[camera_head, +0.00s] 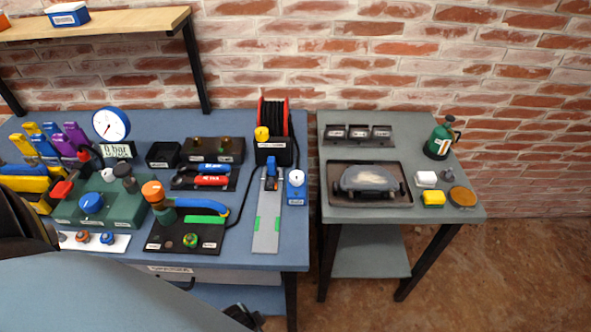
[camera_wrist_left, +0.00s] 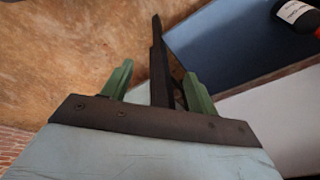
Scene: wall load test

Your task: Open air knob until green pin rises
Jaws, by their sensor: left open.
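A green box (camera_head: 80,216) stands at the left of the blue bench and carries a blue round knob (camera_head: 91,203). A round blue-rimmed gauge (camera_head: 111,124) stands behind it above a "0 bar" sign (camera_head: 113,150). I cannot tell for sure which knob is the air knob, and I cannot make out a green pin. My left gripper shows in the left wrist view (camera_wrist_left: 158,88), open and empty, with two green fingers apart. It is low in front of the bench, away from the knobs, with a dark bench leg beyond its fingers. My right gripper is not in view.
A black plate (camera_head: 155,247) with an orange-topped valve (camera_head: 153,191) and blue-handled tool stands right of the green box. A black hose reel (camera_head: 274,113) is behind. A grey side table (camera_head: 400,218) stands right, past a gap. My arm covers the lower left.

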